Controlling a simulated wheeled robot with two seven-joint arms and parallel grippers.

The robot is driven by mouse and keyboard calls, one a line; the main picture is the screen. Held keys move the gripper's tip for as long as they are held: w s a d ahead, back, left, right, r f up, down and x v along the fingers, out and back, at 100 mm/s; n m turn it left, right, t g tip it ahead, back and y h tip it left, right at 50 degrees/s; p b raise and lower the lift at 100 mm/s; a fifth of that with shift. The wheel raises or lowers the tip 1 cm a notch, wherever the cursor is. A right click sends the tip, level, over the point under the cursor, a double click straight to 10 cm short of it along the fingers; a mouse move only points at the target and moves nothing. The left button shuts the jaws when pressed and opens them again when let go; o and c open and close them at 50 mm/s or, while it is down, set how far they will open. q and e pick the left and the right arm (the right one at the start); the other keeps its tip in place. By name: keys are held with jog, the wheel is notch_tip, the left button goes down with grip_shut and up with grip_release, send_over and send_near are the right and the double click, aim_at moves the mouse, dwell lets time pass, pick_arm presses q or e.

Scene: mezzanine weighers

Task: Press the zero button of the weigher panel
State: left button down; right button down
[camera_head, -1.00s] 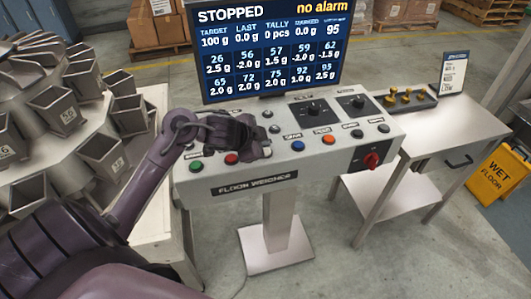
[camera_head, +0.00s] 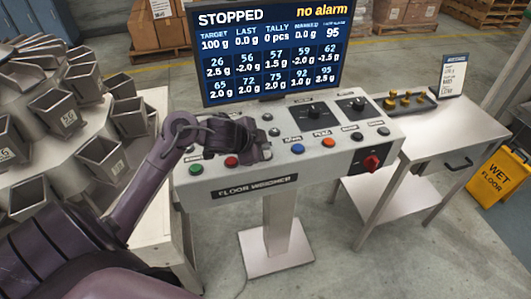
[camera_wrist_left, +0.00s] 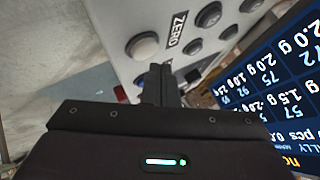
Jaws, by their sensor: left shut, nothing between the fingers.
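The weigher panel (camera_head: 345,165) is a light grey sloped box on a pedestal, marked FLOOR WEIGHER. My left gripper (camera_head: 262,146) is shut and empty, low over the panel's middle left, between the red button (camera_head: 231,161) and the blue button (camera_head: 297,149). In the left wrist view, a ZERO label (camera_wrist_left: 177,31) stands between two round grey buttons, one to its left (camera_wrist_left: 142,45) and one to its right (camera_wrist_left: 208,14). I cannot tell which belongs to it. The shut fingers (camera_wrist_left: 159,78) appear close to these buttons; contact cannot be told. My right gripper is not in view.
A screen (camera_head: 265,50) reading STOPPED and no alarm stands behind the panel. A hopper weigher (camera_head: 50,170) is left; a steel table (camera_head: 455,130) and a yellow wet-floor sign (camera_head: 500,175) are right.

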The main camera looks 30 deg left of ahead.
pick_arm(q)
jog(key=shift+f, duration=0.1)
dwell(0.7)
jog(key=shift+f, duration=0.35)
jog(key=shift+f+b, duration=0.45)
jog(key=shift+b, duration=0.05)
dwell(0.8)
jog(key=shift+r, duration=0.15)
jog(key=shift+r+p, duration=0.7)
jog(key=shift+p, duration=0.3)
notch_tip(320, 180, up, 5)
jog(key=p, duration=0.5)
jog(key=shift+r+p, duration=0.1)
jog(key=shift+p, duration=0.2)
